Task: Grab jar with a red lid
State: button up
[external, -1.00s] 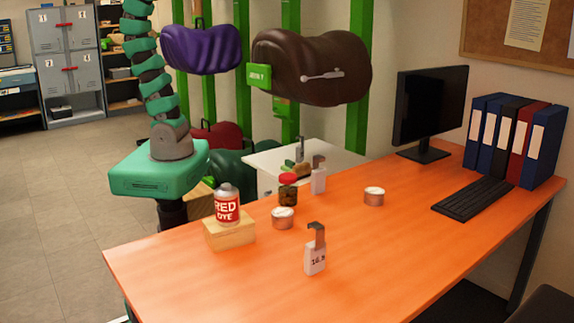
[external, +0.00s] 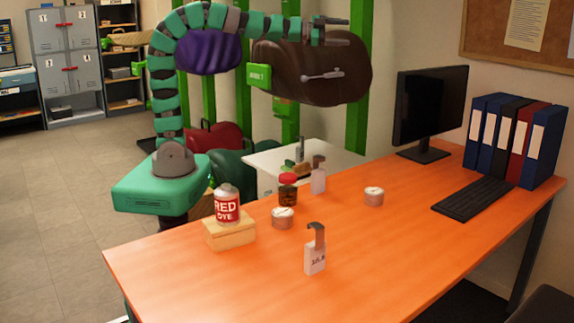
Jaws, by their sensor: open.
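The jar with a red lid (external: 288,190) stands upright on the orange table near its far left edge. It has dark contents. My gripper (external: 337,30) is open and empty, high above the table in front of the brown saddle. It points to the right, well above and a little right of the jar.
A red dye can (external: 227,207) stands on a wooden block (external: 229,235) left of the jar. A monitor (external: 430,105) and keyboard (external: 473,198) are at the right. The brown saddle (external: 310,70) hangs behind.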

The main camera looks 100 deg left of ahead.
notch_tip(320, 180, down, 14)
jog(key=w+m+g+h+b, duration=0.1)
jog(key=m+g+h+b, duration=0.1)
jog(key=m+h, duration=0.15)
jog(key=m+g+h+b, duration=0.2)
jog(key=g+h+b, duration=0.3)
jog(key=g+h, duration=0.55)
send_near(289, 182)
jog(key=shift+m+h, duration=0.25)
jog(key=shift+h, duration=0.15)
jog(key=shift+w+d+f+b, duration=0.45)
jog(key=shift+d+f+b, duration=0.25)
jog(key=shift+f, duration=0.1)
jog(key=shift+w+d+f+b, duration=0.45)
jog(key=shift+d+f+b, duration=0.15)
jog(key=shift+d+f, duration=0.15)
jog(key=shift+t, duration=0.35)
jog(key=shift+b+x, duration=1.15)
jog(key=shift+x, duration=1.35)
jog(key=shift+s, duration=0.15)
jog(key=c, duration=1.4)
